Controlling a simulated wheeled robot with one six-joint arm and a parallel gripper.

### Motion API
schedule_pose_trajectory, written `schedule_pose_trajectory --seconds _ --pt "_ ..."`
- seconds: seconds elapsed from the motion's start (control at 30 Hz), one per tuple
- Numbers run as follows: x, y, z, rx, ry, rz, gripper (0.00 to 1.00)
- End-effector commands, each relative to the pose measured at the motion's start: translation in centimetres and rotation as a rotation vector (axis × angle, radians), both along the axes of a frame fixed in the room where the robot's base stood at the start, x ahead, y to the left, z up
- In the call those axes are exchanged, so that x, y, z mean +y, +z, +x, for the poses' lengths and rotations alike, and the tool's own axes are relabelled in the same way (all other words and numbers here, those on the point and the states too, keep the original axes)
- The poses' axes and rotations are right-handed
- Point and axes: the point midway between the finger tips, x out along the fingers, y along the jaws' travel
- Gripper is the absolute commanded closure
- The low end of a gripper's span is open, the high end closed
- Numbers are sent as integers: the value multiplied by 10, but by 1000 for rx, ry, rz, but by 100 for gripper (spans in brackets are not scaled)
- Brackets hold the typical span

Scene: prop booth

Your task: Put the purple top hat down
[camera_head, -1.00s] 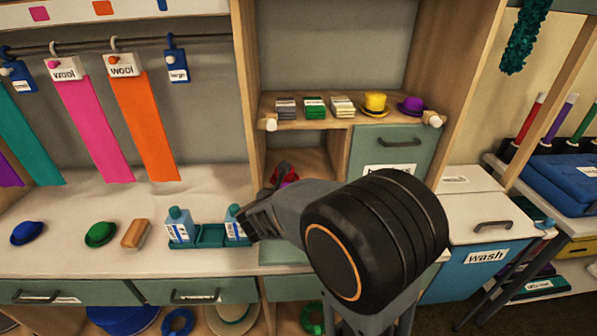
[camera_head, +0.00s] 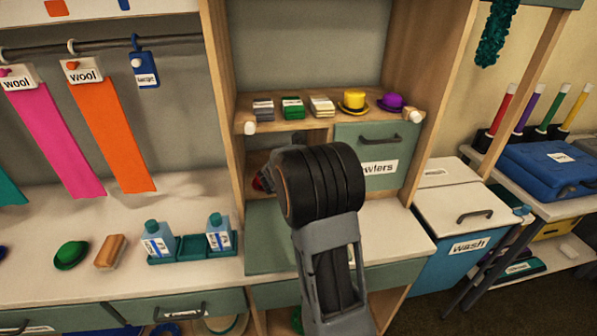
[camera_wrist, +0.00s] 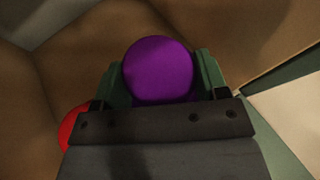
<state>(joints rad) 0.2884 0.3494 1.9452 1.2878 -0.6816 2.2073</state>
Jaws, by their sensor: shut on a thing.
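The purple top hat (camera_wrist: 158,70) is between the green-padded fingers of my gripper (camera_wrist: 160,84) in the wrist view. I see its round top nearly face-on, with a little of its darker side below. My gripper is shut on it. In the head view my dark arm covers the held hat and most of the gripper, in front of the open cubby (camera_head: 258,158) under the small shelf. Whether the hat touches a surface cannot be told.
A red thing (camera_wrist: 72,128) sits beside the gripper at lower left. The small shelf (camera_head: 328,126) above holds cloth stacks, a yellow hat (camera_head: 354,101) and another purple hat (camera_head: 391,102). A labelled drawer (camera_head: 385,150) is right of the cubby. Bottles (camera_head: 158,240) stand on the left counter.

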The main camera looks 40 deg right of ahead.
Motion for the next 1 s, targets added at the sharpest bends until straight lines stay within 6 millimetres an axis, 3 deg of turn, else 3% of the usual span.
schedule_pose_trajectory --seconds 0.17,0.43,0.97,1.0 --pt "-10 0 7 0 0 0 55" --pt "-9 -33 7 3 2 -1 55" --pt "-9 -40 7 0 2 -1 55" --pt "-9 -39 7 0 2 -1 31"
